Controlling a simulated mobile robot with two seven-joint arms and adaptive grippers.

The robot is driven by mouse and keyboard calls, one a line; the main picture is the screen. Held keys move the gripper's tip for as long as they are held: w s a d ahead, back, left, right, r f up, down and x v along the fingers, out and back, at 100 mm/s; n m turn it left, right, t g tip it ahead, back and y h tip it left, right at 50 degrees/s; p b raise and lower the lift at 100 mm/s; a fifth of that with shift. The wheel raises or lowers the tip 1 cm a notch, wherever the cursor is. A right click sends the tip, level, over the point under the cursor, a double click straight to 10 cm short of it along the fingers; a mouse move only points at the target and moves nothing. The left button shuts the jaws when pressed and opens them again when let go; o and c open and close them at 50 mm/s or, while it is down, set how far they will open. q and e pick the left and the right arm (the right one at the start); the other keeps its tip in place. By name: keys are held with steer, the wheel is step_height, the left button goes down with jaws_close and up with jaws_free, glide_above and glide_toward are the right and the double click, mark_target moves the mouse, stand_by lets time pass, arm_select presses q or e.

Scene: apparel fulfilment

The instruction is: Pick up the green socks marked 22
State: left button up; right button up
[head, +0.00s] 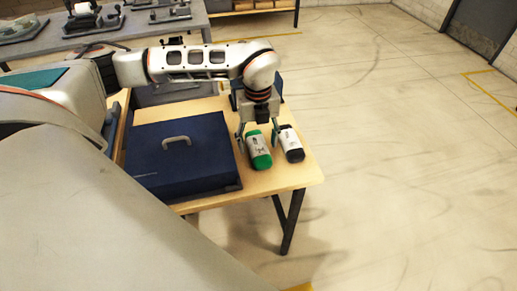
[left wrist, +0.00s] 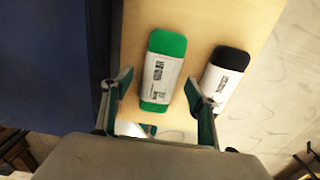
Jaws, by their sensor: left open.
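The green socks (head: 256,151) are a rolled bundle in a white paper band, lying on the wooden table right of the blue box. In the left wrist view the green socks (left wrist: 166,48) lie between and beyond my fingertips; the band has dark print, too small to read as a number. My left gripper (head: 258,141) is open and empty, pointing down over the green socks, one finger on each side in the picture. Whether the fingers touch them I cannot tell. My right gripper is not in view.
A black banded bundle (head: 291,146) lies close on the right of the green socks; it also shows in the left wrist view (left wrist: 230,60). A blue lidded box (head: 178,165) with a grey handle stands on the left. The table's right edge is near.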

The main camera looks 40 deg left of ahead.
arm_select(q)
step_height(320, 180, down, 2)
steer(key=c, duration=1.2)
steer(key=shift+r, duration=0.1)
